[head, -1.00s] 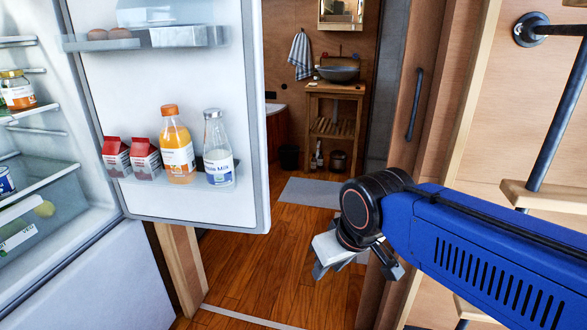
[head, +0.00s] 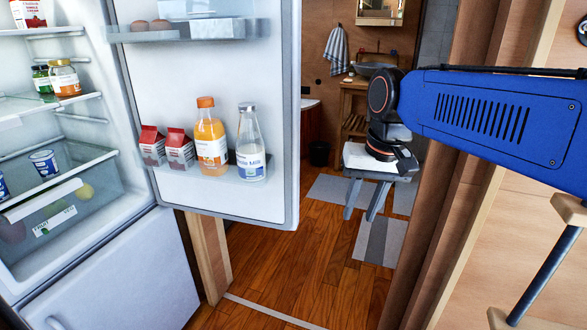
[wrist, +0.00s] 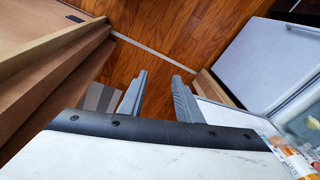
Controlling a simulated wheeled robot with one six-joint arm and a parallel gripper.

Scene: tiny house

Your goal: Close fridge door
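The fridge door (head: 215,95) stands wide open in the head view, its inner side facing me. Its shelves hold juice, milk, two small cartons and eggs. The fridge body (head: 125,275) is at the left with its lit inside exposed. My gripper (head: 361,215) is to the right of the door's free edge, apart from it, fingers pointing down. In the wrist view my gripper (wrist: 158,92) shows two spread fingers with only floor between them. The fridge's lower front (wrist: 250,55) and some door bottles show at the right of that view. The door's outer face is hidden.
A wooden doorway (head: 440,190) stands at the right, close to my arm. A bathroom with a basin stand (head: 355,105) and grey mats (head: 378,240) lies beyond. A wooden post (head: 208,255) stands under the door. The wooden floor (head: 290,270) between is clear.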

